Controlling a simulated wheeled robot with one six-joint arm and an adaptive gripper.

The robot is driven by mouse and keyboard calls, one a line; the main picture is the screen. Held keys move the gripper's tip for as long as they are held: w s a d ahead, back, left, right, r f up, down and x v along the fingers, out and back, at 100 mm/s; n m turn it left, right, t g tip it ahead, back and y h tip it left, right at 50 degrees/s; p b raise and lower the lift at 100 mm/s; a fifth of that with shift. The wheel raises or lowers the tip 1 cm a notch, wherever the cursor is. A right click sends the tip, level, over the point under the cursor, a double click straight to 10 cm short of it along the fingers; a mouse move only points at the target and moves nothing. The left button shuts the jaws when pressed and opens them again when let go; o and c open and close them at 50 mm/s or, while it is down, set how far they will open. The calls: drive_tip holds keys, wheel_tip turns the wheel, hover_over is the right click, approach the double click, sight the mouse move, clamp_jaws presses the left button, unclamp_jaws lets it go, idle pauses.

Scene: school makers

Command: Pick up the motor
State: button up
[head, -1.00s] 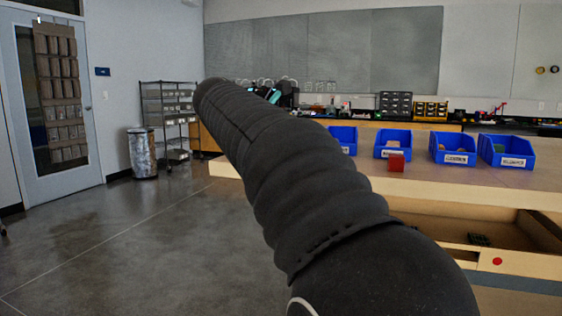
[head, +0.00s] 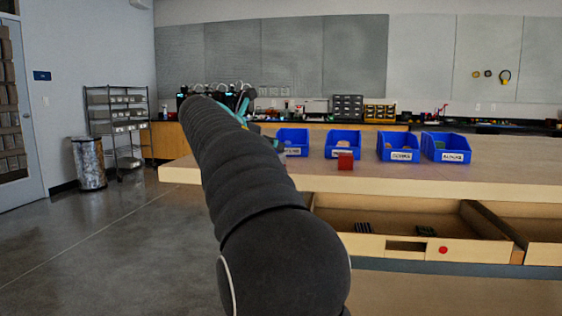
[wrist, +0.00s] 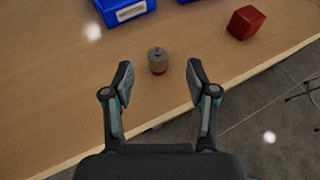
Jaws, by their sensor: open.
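In the wrist view the motor (wrist: 158,61) is a small grey-brown cylinder with a short shaft on top. It stands upright on the wooden tabletop near its edge. My gripper (wrist: 160,78) is open, its two fingers apart on either side below the motor in the picture, with nothing between them. Whether the fingertips are level with the motor is hard to tell. In the head view my arm hides the motor, and only a bit of my gripper (head: 240,110) shows behind it.
A red cube (wrist: 246,22) sits right of the motor, also in the head view (head: 345,161). Several blue bins, one here (head: 398,147), line the table (head: 480,178). Open drawers (head: 400,213) jut out below its front edge. Bare floor (head: 110,250) lies to the left.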

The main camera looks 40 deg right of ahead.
sight(281, 158)
drive_tip(key=x, duration=0.5)
drive_tip(key=shift+w+a, duration=0.15)
drive_tip(key=shift+w, duration=0.05)
clamp_jaws()
